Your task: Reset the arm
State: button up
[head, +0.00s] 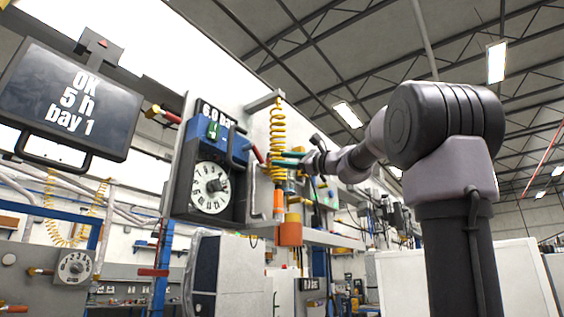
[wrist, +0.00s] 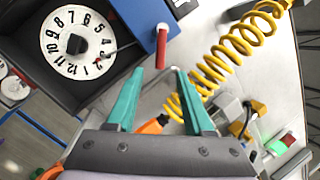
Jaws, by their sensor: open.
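My gripper (wrist: 163,80) shows in the wrist view with two teal fingers spread apart and nothing between them. In the head view my gripper (head: 277,158) is at the end of my outstretched arm, in front of the wall panel. It is to the right of a dark box with a white numbered dial (head: 210,188). The same dial (wrist: 78,45) is at the upper left in the wrist view. A yellow coiled hose (head: 279,140) hangs close by my gripper in the head view. In the wrist view the coil (wrist: 222,62) runs right of and beyond the fingers.
A red handle (wrist: 161,48) sticks out beside the dial box. An orange part (head: 290,230) hangs under the coil. A white partition (head: 470,275) stands behind my arm at the lower right.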

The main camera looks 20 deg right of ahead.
jog(key=s+a+f+n+g+h, duration=0.2)
jog(key=s+f+n+h, duration=0.15)
jog(key=f, duration=0.75)
jog(key=s+a+f+n+g+h, duration=0.1)
jog(key=s+f+n+g+h, duration=0.3)
jog(key=f, duration=0.7)
jog(key=s+a+f+n+g, duration=0.15)
jog(key=s+f, duration=0.35)
jog(key=f, duration=0.7)
jog(key=s+d+f+n+g+h, duration=0.1)
jog(key=s+d+f+n+h, duration=0.1)
jog(key=s+f, duration=0.2)
jog(key=s+d+f+n+h, duration=0.2)
jog(key=s+f, duration=0.2)
jog(key=f, duration=0.5)
jog(key=shift+s+f+n+g+h, duration=0.25)
jog(key=shift+f+n+g+h, duration=0.05)
jog(key=shift+f+g+h, duration=0.05)
jog(key=shift+d, duration=0.1)
